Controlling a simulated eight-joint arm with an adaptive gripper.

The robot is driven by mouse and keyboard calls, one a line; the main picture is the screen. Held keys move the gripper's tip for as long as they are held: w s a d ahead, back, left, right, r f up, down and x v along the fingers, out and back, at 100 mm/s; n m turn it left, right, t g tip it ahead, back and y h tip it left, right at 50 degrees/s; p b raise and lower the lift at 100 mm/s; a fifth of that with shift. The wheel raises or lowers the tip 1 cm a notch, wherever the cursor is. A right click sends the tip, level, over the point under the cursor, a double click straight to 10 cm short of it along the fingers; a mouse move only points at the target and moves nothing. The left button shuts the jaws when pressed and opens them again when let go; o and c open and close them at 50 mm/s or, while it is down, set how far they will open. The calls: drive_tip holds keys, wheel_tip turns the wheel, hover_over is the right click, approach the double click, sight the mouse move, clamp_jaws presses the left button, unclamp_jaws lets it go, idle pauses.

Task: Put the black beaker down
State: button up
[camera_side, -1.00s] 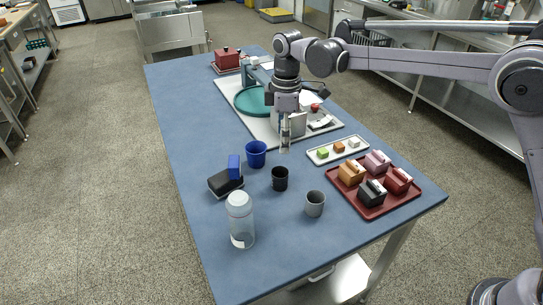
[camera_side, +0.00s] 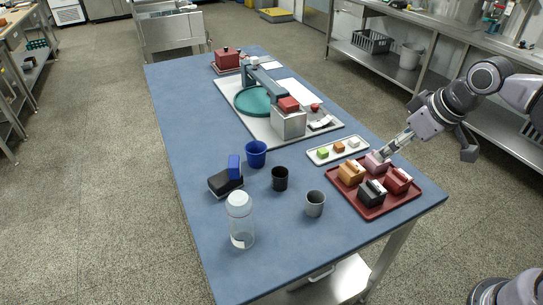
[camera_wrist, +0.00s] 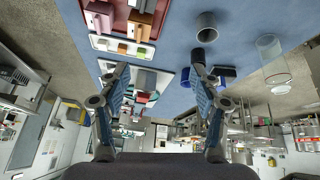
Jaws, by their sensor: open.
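The black beaker (camera_side: 280,180) stands upright on the blue table in the side view, between the blue beaker (camera_side: 256,154) and the grey beaker (camera_side: 315,204). My gripper (camera_side: 384,154) is at the far right side of the table, over the back edge of the red tray and well apart from the black beaker. Its fingers are spread in the wrist view (camera_wrist: 158,68), with nothing held between them.
The red tray (camera_side: 376,214) holds several small boxes, and a white tray (camera_side: 321,161) holds small coloured cubes. A clear bottle (camera_side: 240,220) and a black block with a blue sponge (camera_side: 234,168) stand left. The mill (camera_side: 289,122) stands behind. The table's front is clear.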

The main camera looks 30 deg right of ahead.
drive_tip(key=s+d+f+m+t, duration=0.1)
drive_tip(key=s+d+f+m, duration=0.1)
drive_tip(key=s, duration=0.3)
drive_tip(key=shift+s+f+m+t, duration=0.15)
drive_tip(key=shift+f+m+t, duration=0.2)
drive_tip(key=shift+f, duration=0.5)
drive_tip(key=shift+d, duration=0.1)
idle(0.4)
